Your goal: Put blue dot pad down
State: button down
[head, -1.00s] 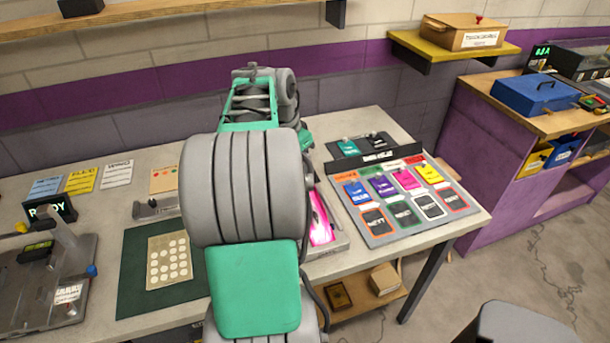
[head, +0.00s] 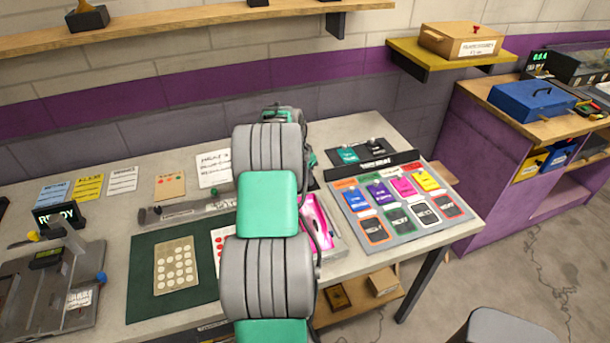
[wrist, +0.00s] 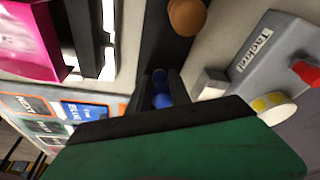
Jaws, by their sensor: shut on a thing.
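In the wrist view, the dark fingers of my gripper (wrist: 160,84) are shut on a small blue knobbed thing (wrist: 161,98), which looks like the blue dot pad. Its underside and what lies below it are hidden. In the head view my own arm covers the gripper and the pad. The sloped board (head: 380,232) with colored cards and outlined boxes stands at the right of the bench.
A green mat (head: 144,280) holds a dotted card (head: 176,264) and a partly hidden red-dotted sheet (head: 220,240). A pink item in a tray (head: 318,221) lies right of my arm. A grey device with a red knob (wrist: 270,50) appears in the wrist view.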

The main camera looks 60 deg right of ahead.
jog(key=shift+f, duration=0.1)
jog(key=shift+f, duration=0.15)
jog(key=c, duration=1.2)
grip_release()
